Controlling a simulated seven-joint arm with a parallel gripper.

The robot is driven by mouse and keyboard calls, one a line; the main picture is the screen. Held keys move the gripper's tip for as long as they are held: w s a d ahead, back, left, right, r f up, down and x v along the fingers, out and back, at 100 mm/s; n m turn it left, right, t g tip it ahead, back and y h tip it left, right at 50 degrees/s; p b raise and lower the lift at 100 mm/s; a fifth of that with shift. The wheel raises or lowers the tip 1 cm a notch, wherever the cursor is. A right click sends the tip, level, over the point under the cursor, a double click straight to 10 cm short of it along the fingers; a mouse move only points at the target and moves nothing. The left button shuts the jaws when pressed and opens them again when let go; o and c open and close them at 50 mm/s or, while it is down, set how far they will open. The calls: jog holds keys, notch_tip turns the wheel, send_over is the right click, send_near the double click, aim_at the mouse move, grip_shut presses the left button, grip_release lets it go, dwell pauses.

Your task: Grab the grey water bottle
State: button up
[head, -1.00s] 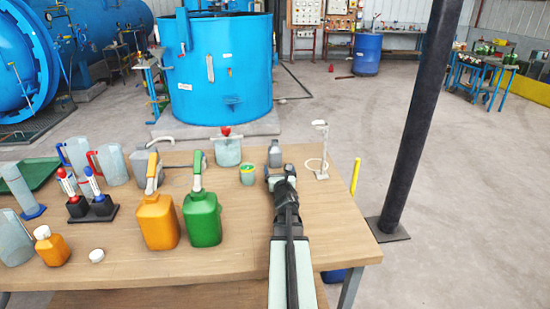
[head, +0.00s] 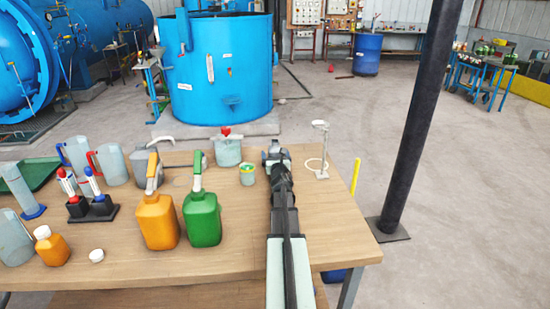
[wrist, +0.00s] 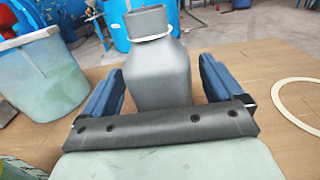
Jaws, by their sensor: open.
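The grey water bottle (wrist: 156,75) stands upright in the wrist view, with a grey cap and a pale ring at its neck. My gripper (wrist: 160,78) is open, with one blue finger on each side of the bottle's body. A small gap shows between the bottle and each finger, so the fingers do not look closed on it. The lower part of the bottle is hidden behind the gripper's dark palm bar. In the head view my gripper (head: 276,157) is at the far side of the table and covers most of the bottle.
A small green-topped cup (head: 248,175) and a translucent jug with a red knob (head: 228,152) stand left of my gripper. A white stand (head: 321,150) with a ring at its base is on the right. Green (head: 202,218) and orange (head: 158,220) jugs stand nearer.

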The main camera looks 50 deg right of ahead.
jog(key=x, duration=0.2)
jog(key=shift+w+d, duration=0.25)
jog(key=c, duration=1.3)
jog(key=shift+r, duration=4.9)
